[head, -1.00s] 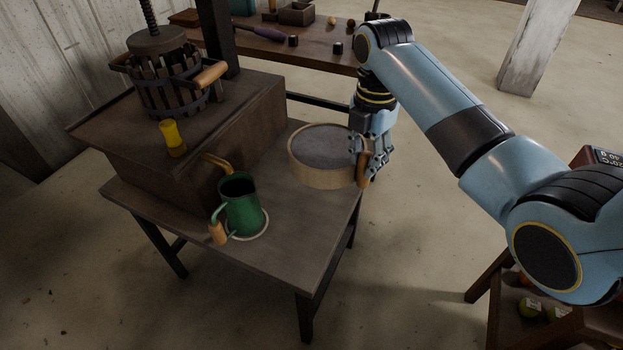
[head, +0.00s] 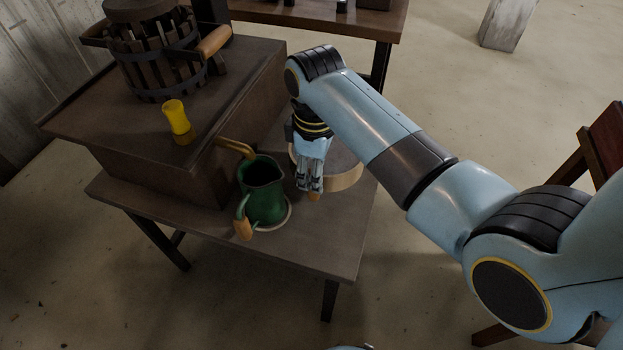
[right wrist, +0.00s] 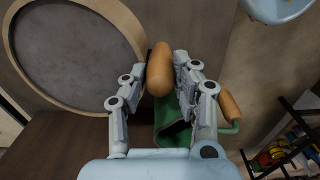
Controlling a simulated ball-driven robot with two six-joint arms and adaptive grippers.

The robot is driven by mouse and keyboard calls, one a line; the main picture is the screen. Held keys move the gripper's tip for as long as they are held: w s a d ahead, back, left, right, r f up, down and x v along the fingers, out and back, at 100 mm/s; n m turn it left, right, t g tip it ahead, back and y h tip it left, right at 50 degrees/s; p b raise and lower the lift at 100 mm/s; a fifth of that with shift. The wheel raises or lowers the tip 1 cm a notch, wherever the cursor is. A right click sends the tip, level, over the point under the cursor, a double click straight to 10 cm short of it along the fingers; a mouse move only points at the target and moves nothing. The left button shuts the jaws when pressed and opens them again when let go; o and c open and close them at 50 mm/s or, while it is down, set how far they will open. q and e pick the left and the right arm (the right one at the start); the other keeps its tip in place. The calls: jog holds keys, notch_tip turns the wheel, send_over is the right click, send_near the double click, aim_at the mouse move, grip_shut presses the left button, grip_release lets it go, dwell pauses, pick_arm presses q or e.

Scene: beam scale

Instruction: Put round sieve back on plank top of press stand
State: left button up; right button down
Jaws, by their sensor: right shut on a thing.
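The round sieve, with its pale wooden rim (head: 347,181) and grey mesh, is over the right part of the press stand's lower plank top (head: 300,245). My arm hides part of it. In the right wrist view the sieve (right wrist: 75,50) fills the upper left. My right gripper (head: 309,186) is at the sieve's front left and shut on its orange wooden handle (right wrist: 160,70), which lies between the fingers. I cannot tell whether the sieve touches the planks. My left gripper is not in view.
A green jug (head: 264,192) stands close left of the gripper, below a brass spout (head: 236,147). The raised block (head: 215,150) bears a slatted press basket (head: 155,55) and a yellow cup (head: 178,120). The front of the plank top is bare.

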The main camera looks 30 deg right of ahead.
jog(key=w+f, duration=0.1)
jog(key=w+d+f, duration=0.1)
jog(key=shift+w+b, duration=0.35)
jog(key=shift+w, duration=0.05)
jog(key=shift+w+d+f, duration=0.1)
jog(key=shift+w+d, duration=0.1)
jog(key=shift+w, duration=0.05)
jog(key=shift+f, duration=0.35)
notch_tip(320, 180, down, 3)
jog(key=shift+f+b, duration=0.1)
jog(key=shift+b, duration=0.6)
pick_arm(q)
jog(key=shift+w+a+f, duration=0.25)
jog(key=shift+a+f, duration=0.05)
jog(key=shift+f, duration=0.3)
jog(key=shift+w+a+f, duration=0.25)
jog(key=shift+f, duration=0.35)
pick_arm(e)
jog(key=c, duration=1)
grip_release()
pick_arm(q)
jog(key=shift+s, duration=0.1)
